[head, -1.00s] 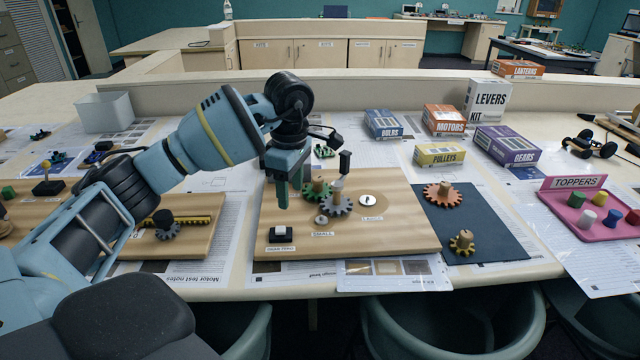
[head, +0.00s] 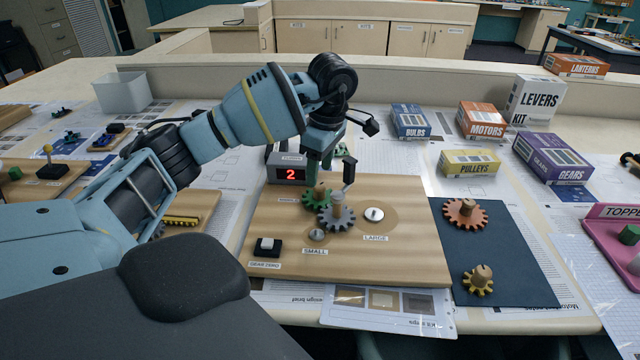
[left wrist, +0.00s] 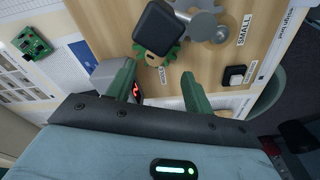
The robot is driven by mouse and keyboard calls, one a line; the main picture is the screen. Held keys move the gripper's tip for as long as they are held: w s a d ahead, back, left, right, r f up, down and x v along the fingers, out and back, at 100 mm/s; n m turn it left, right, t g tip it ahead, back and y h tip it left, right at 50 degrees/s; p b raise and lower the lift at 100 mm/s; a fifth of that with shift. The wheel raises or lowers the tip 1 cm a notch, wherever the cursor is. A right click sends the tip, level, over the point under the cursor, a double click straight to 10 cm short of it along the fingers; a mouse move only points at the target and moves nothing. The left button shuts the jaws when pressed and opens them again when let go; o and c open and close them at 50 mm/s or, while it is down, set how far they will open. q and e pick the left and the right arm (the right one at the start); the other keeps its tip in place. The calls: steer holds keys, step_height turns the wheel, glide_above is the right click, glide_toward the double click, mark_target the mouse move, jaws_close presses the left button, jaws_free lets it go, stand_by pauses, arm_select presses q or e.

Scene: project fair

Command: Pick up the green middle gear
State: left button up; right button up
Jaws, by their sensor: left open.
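The green gear (head: 314,197) sits on the wooden board (head: 400,262), beside the grey gear (head: 337,217), at the board's back. It also shows in the left wrist view (left wrist: 152,59), partly covered by the black crank handle (left wrist: 158,27). My left gripper (head: 318,172) is above and just behind the green gear in the head view. In the left wrist view its two green fingers (left wrist: 158,88) are apart with nothing between them, and the gear lies beyond the tips. My right gripper is not in view.
The crank handle (head: 349,172) stands upright close to my left gripper. A counter box (head: 288,174) showing a red 2 is just left of it. An orange gear (head: 465,213) and a small yellow gear (head: 479,280) lie on a dark mat (head: 510,250) to the right.

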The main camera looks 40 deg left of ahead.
mark_target(319, 185)
arm_select(q)
steer(key=shift+w+a+f, duration=0.1)
steer(key=shift+f, duration=0.55)
steer(key=f, duration=0.4)
steer(key=shift+w+a+f, duration=0.2)
steer(key=shift+a+f, duration=0.05)
steer(key=shift+a, duration=0.05)
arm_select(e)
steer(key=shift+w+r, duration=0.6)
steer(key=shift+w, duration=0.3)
arm_select(q)
steer(key=c, duration=1.1)
jaws_close()
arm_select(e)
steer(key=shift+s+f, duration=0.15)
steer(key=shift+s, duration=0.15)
